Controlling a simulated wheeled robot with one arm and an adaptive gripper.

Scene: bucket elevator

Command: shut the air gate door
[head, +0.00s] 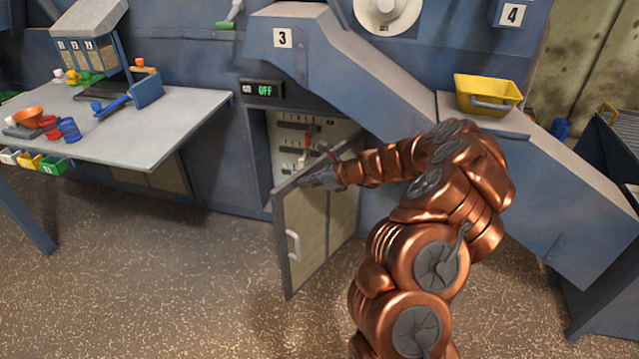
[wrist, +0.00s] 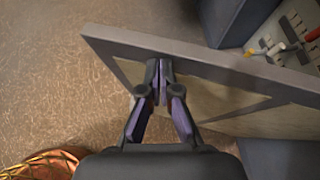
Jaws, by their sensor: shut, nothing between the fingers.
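The air gate door (head: 305,225) stands open, swung out from a recess in the blue machine front. It is a pale panel in a grey frame with a white handle (head: 293,246) on its outer face. My gripper (head: 318,180) is at the door's top edge, and my forearm reaches in from the right. In the wrist view the door (wrist: 220,75) runs across the picture, and my gripper (wrist: 160,82) is shut and empty, its tips against or just over the top edge. I cannot tell whether they touch. The cabinet opening (head: 288,135) shows levers inside, one red.
A display reading OFF (head: 262,89) sits above the opening. A grey worktable (head: 165,125) with coloured small items stands left. A sloping blue chute (head: 350,65) and a yellow bin (head: 487,94) are right. The floor (head: 160,290) left of the door is clear.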

